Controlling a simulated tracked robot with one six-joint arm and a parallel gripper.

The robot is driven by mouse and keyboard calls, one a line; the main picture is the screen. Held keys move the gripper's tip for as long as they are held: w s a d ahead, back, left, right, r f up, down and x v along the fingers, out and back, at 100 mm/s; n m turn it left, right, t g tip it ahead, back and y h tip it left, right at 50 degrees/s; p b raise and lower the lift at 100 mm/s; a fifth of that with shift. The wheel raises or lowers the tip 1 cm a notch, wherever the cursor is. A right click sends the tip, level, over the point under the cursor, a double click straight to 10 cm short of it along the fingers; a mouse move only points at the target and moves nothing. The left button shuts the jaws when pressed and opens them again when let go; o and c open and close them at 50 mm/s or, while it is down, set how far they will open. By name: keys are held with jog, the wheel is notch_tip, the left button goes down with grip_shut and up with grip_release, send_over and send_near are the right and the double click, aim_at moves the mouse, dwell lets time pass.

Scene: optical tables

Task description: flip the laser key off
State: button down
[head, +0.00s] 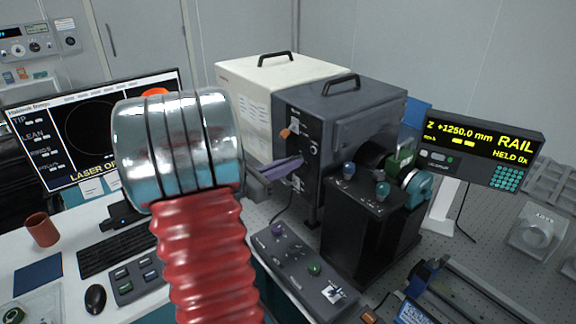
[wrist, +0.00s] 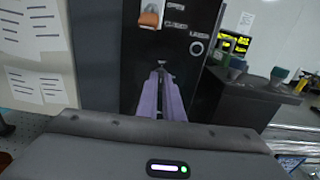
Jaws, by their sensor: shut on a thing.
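A round ring (wrist: 197,47) sits under a "LASER" label. My gripper (wrist: 161,68) has its purple fingers closed together at the panel, left of and below the ring. A small light piece shows at the fingertips; it seems to be the laser key, mostly hidden, so its turn angle cannot be told. In the head view my gripper (head: 300,163) reaches the panel below the orange lever.
A black box with knobs (head: 365,215) stands right of the panel, a grey button console (head: 300,262) in front. A yellow-lettered rail display (head: 484,148) is at right. The monitor (head: 90,125) at left reads "LASER O", its end covered by my arm.

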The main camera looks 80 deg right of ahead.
jog(key=c, duration=1.9)
grip_release()
jog(key=v, duration=1.3)
jog(key=shift+w+a, duration=0.25)
jog(key=shift+a, duration=0.05)
jog(key=shift+f, duration=0.1)
